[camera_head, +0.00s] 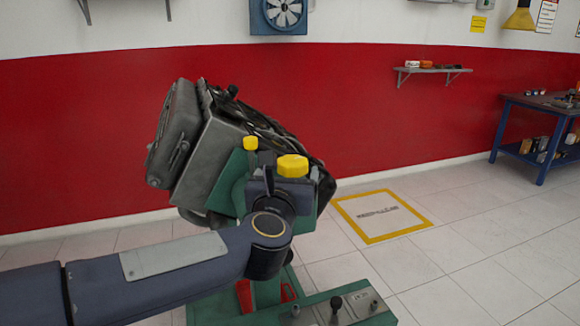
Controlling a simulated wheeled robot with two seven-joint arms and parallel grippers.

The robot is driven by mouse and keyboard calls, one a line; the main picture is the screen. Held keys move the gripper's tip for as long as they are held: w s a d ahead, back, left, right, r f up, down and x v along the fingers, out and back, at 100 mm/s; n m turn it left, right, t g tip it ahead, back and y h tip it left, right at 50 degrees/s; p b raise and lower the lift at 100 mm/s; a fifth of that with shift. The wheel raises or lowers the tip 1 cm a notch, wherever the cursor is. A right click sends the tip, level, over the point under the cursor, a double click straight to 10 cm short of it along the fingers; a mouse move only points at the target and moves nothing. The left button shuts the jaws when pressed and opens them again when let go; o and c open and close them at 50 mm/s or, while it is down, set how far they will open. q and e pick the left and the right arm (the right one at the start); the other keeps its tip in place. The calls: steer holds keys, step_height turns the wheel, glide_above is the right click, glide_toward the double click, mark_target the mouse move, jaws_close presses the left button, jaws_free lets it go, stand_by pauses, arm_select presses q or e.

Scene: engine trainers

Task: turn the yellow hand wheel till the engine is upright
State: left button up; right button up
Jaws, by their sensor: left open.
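The grey engine (200,150) is mounted on a green stand (262,306) and is clearly tilted, its top leaning to the left. A yellow part (292,166), which looks like the hand wheel, shows at the near side of the engine mount. A smaller yellow piece (250,143) shows to its left. My left gripper (275,182) is at the yellow part, just in front of and below it. It is open, and my wrist hides much of it and of the mount behind. I cannot tell whether it touches the wheel. My right gripper is not in view.
A yellow floor square (381,239) lies on clear tiles to the right. A blue workbench (546,106) stands at the far right, and a wall shelf (433,70) hangs behind.

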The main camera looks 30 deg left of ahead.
mark_target(294, 155)
arm_select(q)
steer(key=x, duration=0.7)
steer(key=shift+w+a, duration=0.1)
steer(key=shift+w, duration=0.15)
steer(key=c, duration=1)
